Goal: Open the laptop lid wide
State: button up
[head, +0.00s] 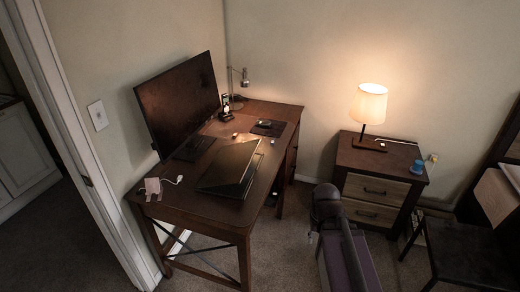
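The laptop (229,164) lies on the dark wooden desk (205,208), in front of the monitor. Its lid looks only slightly raised over the base, with a dark gap along the front right side; the exact angle is hard to tell. Dark links of my arm show at the lower middle, on the floor side to the right of the desk and apart from the laptop. I cannot make out my gripper's fingers in the head view.
A large monitor (178,103) stands behind the laptop. A desk lamp (244,78), a dark mat (268,129) and small items share the desk. A nightstand (377,169) with a lit lamp (369,104) stands right. A dark chair (465,255) is at lower right.

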aim_at(229, 167)
jog(key=z, duration=0.2)
jog(key=i, duration=0.85)
jog(key=z, duration=0.25)
